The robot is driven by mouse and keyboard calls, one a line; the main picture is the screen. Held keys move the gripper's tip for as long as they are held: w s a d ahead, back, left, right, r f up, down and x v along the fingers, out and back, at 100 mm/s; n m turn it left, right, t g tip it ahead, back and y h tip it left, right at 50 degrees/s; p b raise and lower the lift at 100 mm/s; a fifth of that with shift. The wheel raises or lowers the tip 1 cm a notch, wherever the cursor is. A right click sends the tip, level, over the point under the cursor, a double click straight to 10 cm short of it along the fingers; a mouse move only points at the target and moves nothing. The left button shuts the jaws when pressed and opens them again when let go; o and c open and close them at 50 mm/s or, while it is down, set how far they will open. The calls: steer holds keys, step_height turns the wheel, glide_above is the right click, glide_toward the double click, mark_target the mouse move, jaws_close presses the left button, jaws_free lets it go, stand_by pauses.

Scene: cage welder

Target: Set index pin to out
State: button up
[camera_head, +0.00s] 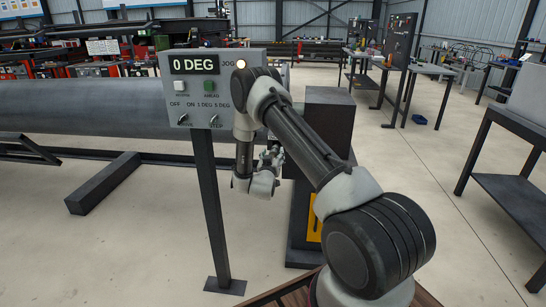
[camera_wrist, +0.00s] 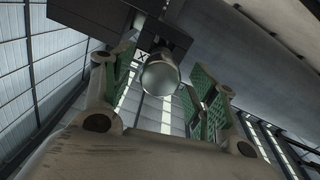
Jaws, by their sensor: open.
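A round, silver cylindrical knob, likely the index pin (camera_wrist: 160,74), shows in the wrist view below a dark block. My gripper (camera_wrist: 163,92) is open, with one green-padded finger on each side of the knob. I cannot tell whether either finger touches it. In the head view my gripper (camera_head: 271,158) is at the end of my bent arm, beside a dark upright post, and is largely hidden by the arm. The pin cannot be made out in the head view.
A grey control panel (camera_head: 213,103) reading "0 DEG" stands on a dark post just left of my arm. A large grey pipe (camera_head: 90,105) lies behind it. A dark upright column (camera_head: 328,130) stands right of my gripper. A dark table (camera_head: 510,195) is at right; floor between is clear.

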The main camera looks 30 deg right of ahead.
steer(key=v, duration=1.2)
steer(key=shift+f, duration=0.1)
steer(key=s+a+f+n+g+y, duration=0.1)
steer(key=s+a+f+g+y, duration=0.25)
steer(key=f, duration=0.35)
steer(key=s+a+f+g+y, duration=0.2)
steer(key=a+f+g+y, duration=0.15)
steer(key=f, duration=0.35)
steer(key=s+a+r+n+g+y, duration=0.2)
steer(key=s+a+r+g+y, duration=0.1)
steer(key=s+a+r+g, duration=0.15)
steer(key=s+d+r, duration=0.2)
steer(key=s+r, duration=0.7)
steer(key=r, duration=0.4)
steer(key=s+d+r+n+t, duration=0.1)
steer(key=s+d+r, duration=0.2)
steer(key=s+r, duration=0.7)
steer(key=s+d+r+n, duration=0.1)
steer(key=s+d+r, duration=0.2)
steer(key=s+r, duration=0.6)
step_height(320, 180, up, 8)
steer(key=shift+s+f+y, duration=0.2)
steer(key=shift+s+y, duration=0.05)
steer(key=shift+y, duration=0.05)
